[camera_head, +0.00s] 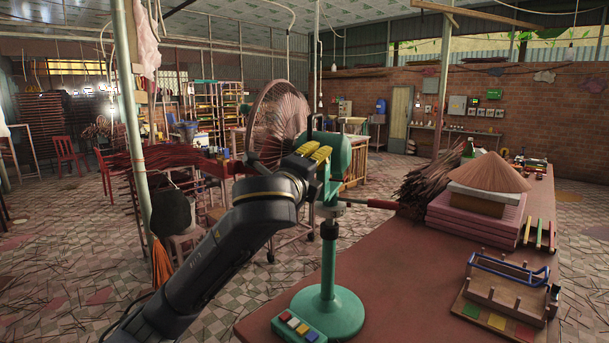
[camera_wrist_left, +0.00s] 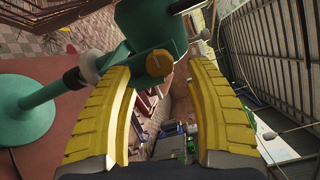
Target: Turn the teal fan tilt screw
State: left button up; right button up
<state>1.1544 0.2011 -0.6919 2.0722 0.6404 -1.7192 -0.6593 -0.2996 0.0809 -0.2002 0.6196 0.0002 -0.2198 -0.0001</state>
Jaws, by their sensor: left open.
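The teal fan (camera_head: 339,156) stands on the red table, with its round cage (camera_head: 283,120) facing left. Its teal pole (camera_head: 328,262) and round base (camera_head: 348,307) are upright on the table. In the left wrist view the teal fan housing (camera_wrist_left: 148,22) is at the top, and a round orange-brown screw knob (camera_wrist_left: 158,62) shows on the teal joint. My left gripper (camera_head: 318,153) is beside the fan's joint. In the wrist view its yellow fingers (camera_wrist_left: 160,68) are open, with the knob showing between the tips; contact cannot be told. The knob is hidden in the head view.
Coloured switches (camera_head: 298,325) sit at the fan base. Incense bundles (camera_head: 425,185), pink stacked boards (camera_head: 474,215) with a conical hat (camera_head: 488,173), and a wooden rack (camera_head: 506,290) stand farther right. The table middle is clear.

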pick_arm(q)
jog(key=v, duration=0.7)
jog(key=shift+s+a, duration=0.1)
